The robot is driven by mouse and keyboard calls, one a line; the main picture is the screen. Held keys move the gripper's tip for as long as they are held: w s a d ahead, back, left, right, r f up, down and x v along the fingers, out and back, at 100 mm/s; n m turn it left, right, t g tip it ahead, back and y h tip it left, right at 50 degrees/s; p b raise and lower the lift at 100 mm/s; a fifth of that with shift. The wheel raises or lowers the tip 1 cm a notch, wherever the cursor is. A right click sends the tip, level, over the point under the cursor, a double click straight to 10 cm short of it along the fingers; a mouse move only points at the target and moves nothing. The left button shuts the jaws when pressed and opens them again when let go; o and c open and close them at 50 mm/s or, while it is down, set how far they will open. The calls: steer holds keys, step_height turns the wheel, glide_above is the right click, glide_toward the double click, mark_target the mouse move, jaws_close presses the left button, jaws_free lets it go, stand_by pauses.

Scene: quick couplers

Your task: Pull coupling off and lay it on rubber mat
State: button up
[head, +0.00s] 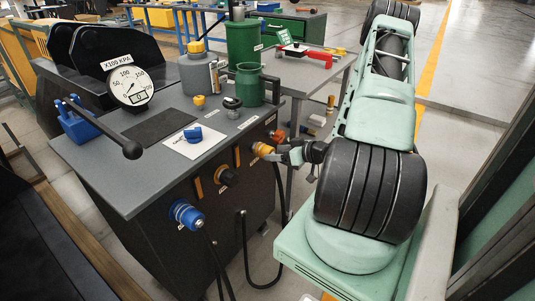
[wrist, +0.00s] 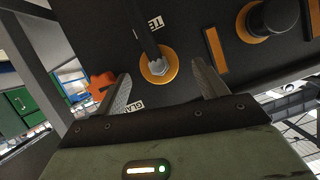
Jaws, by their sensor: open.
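My gripper (head: 283,154) is at the front panel of the grey bench, by a yellow coupling (head: 262,149) with a dark hose hanging from it. In the wrist view my gripper (wrist: 161,72) is open, its fingers on either side of the yellow coupling (wrist: 158,69) with a gap at each side. I cannot tell its depth between the fingers. A black coupling (head: 227,175) and a blue coupling (head: 186,214) with a hose are further left on the panel. The dark rubber mat (head: 158,126) lies bare on the bench top.
An orange knob (wrist: 101,85) is close to the left finger. On the bench top are a pressure gauge (head: 130,85), a blue fitting (head: 193,134) on a white card, a green cup (head: 249,84) and a blue-based lever (head: 80,120). Loose hoses hang before the panel.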

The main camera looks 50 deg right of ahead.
mark_target(272, 152)
steer(key=shift+x, duration=2.45)
steer(key=shift+s, duration=0.1)
steer(key=c, duration=1.2)
